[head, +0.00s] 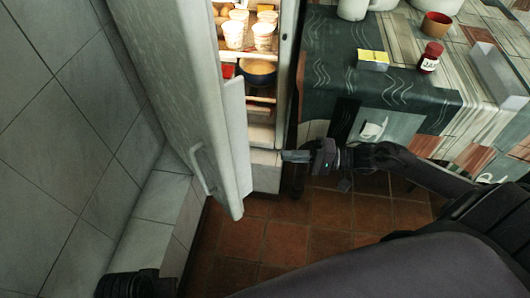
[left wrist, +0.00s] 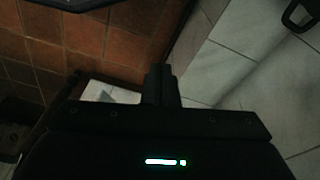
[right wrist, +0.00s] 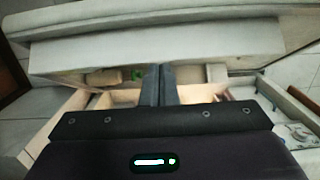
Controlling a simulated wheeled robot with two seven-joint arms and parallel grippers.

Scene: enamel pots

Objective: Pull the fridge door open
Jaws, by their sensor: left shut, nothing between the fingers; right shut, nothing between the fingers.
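The fridge door (head: 165,75) stands swung wide open toward the left wall, its pale handle (head: 199,168) on the outer face near the lower edge. The fridge interior (head: 262,105) is exposed and lit. My right gripper (head: 286,156) is shut and empty in front of the fridge's lower opening, right of the door and apart from the handle. In the right wrist view its closed fingers (right wrist: 161,70) overlap pale door and shelf parts; contact cannot be told. My left gripper (left wrist: 160,72) is shut and empty over floor and pale tiles; its fingers are not seen in the head view.
White cups (head: 233,33) and a dark pot (head: 257,72) sit on the fridge shelves. A patterned counter (head: 385,88) to the right holds a red-lidded jar (head: 431,57) and a yellow-topped box (head: 373,59). A tiled ledge (head: 155,215) runs below the door; brown floor (head: 270,240) is open in front.

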